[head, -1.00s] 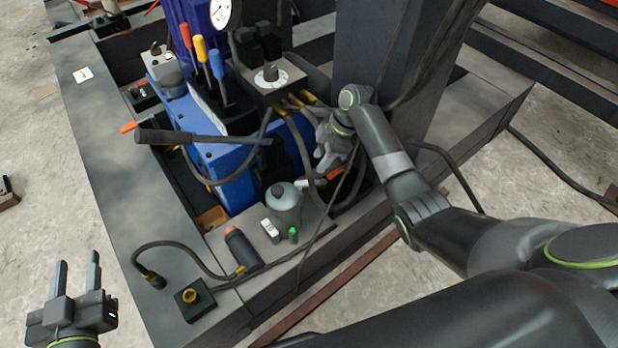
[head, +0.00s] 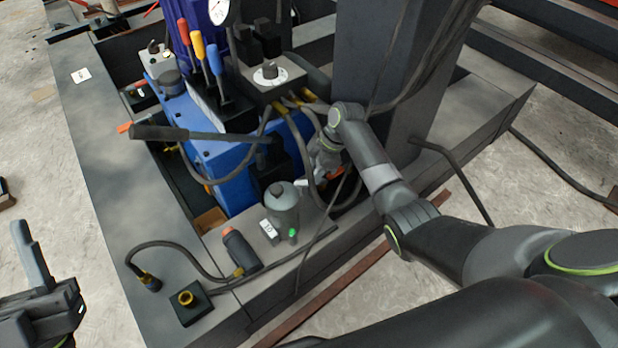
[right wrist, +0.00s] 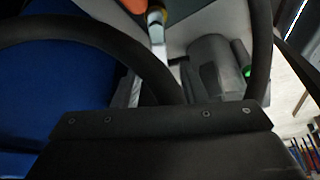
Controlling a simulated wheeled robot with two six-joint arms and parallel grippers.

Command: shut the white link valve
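A small white lever (head: 309,183), which I take to be the white link valve's handle, shows beside the grey bottle, partly under my right gripper. An orange piece (head: 341,170) is near it. In the right wrist view, an orange end (right wrist: 135,5) and a pale stem (right wrist: 157,27) show at the top. My right gripper (head: 322,170) is down among the hoses right at the lever; its fingertips are hidden, and I cannot tell if it touches. My left gripper (head: 32,255) is at the lower left, empty, away from everything; one finger shows clearly.
Black hoses (head: 300,145) loop close around my right gripper. A blue pump unit (head: 225,165) with coloured levers and a long black handle (head: 185,134) is left. A dark column (head: 385,70) rises behind.

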